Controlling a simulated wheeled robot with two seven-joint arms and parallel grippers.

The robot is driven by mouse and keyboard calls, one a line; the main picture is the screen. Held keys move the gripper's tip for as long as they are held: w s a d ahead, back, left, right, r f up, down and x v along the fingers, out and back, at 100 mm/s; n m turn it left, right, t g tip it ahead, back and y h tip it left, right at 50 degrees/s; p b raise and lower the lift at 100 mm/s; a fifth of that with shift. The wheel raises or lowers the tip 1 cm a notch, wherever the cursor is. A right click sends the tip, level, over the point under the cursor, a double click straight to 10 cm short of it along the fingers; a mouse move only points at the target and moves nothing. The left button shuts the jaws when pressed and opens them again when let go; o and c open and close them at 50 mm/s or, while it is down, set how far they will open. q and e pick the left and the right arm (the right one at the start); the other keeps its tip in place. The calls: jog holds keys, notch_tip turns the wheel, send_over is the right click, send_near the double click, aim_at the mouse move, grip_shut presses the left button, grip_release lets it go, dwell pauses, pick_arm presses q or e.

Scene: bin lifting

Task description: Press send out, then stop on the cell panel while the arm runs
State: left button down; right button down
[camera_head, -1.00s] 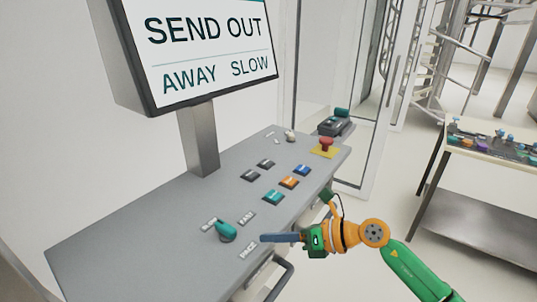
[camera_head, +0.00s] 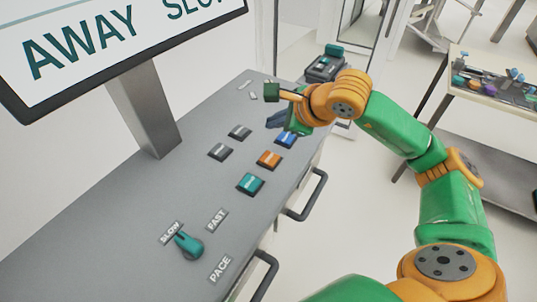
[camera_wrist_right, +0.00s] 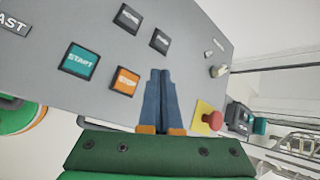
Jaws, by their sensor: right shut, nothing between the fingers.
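The grey cell panel (camera_head: 130,212) carries a teal button (camera_head: 250,183), an orange button (camera_head: 269,159) and a blue button (camera_head: 288,139) in a row. In the right wrist view the teal button (camera_wrist_right: 79,61) reads START; the orange button (camera_wrist_right: 125,81) has a label too blurred to be sure of. My right gripper (camera_head: 276,119) is shut and empty over the panel's far part, close by the blue button. Its fingers (camera_wrist_right: 160,75) hide the blue button in the wrist view. I cannot tell whether they touch the panel. My left gripper is not in view.
A red mushroom button (camera_wrist_right: 209,114) on a yellow plate lies right of the fingers. A teal knob (camera_head: 189,245) is beside SLOW. The screen (camera_head: 110,45) reads AWAY, with its rest cut off. Handles (camera_head: 307,195) stick out along the panel's front. A table with parts (camera_head: 500,80) stands right.

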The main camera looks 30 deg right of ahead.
aim_at(274, 160)
jog(key=f+b, duration=0.7)
jog(key=f, duration=0.2)
jog(key=shift+w+f, duration=0.1)
jog(key=shift+w, duration=0.1)
jog(key=shift+d, duration=0.1)
dwell(1.6)
jog(key=shift+f+b, duration=0.3)
jog(key=shift+b, duration=0.4)
jog(key=shift+f+b, duration=0.55)
jog(key=shift+b, duration=0.1)
dwell(0.4)
jog(key=shift+r+p, duration=0.7)
jog(key=shift+r, duration=0.25)
